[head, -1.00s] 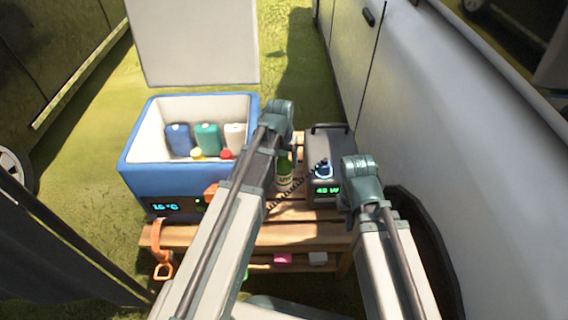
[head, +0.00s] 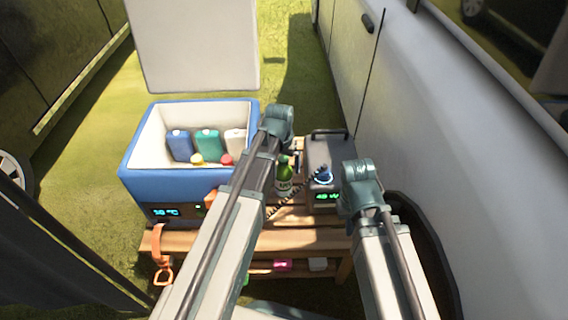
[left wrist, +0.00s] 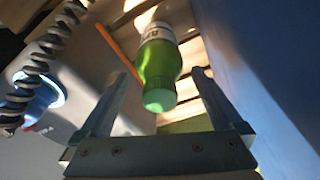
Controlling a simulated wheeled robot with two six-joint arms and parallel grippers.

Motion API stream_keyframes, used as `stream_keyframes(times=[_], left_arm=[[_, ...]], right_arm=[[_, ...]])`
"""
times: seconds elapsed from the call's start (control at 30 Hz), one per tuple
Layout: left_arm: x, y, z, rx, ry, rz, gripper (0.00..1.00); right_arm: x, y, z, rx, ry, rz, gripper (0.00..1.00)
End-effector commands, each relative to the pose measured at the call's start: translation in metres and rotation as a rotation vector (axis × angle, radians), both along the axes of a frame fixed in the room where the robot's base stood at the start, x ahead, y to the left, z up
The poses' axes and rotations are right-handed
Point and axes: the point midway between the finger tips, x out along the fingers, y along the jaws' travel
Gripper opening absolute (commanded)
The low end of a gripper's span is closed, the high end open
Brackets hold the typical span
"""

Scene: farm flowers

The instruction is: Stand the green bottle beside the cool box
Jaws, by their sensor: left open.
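The green bottle (head: 284,179), with a pale label, stands upright on the wooden bench between the blue cool box (head: 150,182) and a grey power unit. In the left wrist view the bottle (left wrist: 159,66) lies between the two spread fingertips of my left gripper (left wrist: 160,76), with a gap on each side. The cool box's blue wall (left wrist: 262,75) fills the right of that view. In the head view my left gripper is hidden behind its own arm. My right arm is over the right end of the bench; its gripper does not show.
The power unit (head: 323,155), with a blue plug and coiled cord (left wrist: 37,82), stands close to the bottle's right. The cool box is open and holds several containers. An orange strap (head: 161,254) hangs from the bench (head: 285,240). A white vehicle side (head: 440,130) bounds the right.

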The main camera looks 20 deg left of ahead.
Motion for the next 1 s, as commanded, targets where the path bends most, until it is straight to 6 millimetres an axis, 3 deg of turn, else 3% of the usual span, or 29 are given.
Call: stream_keyframes(times=[0.7,1.0], left_arm=[[-0.015,0.002,0.105,0.0,0.0,0.0,1.0],[-0.017,0.002,0.114,0.0,0.0,0.0,1.0]], right_arm=[[-0.001,0.002,0.105,0.011,0.004,-0.006,0.0],[-0.001,0.002,0.114,0.011,0.004,-0.006,0.0]])
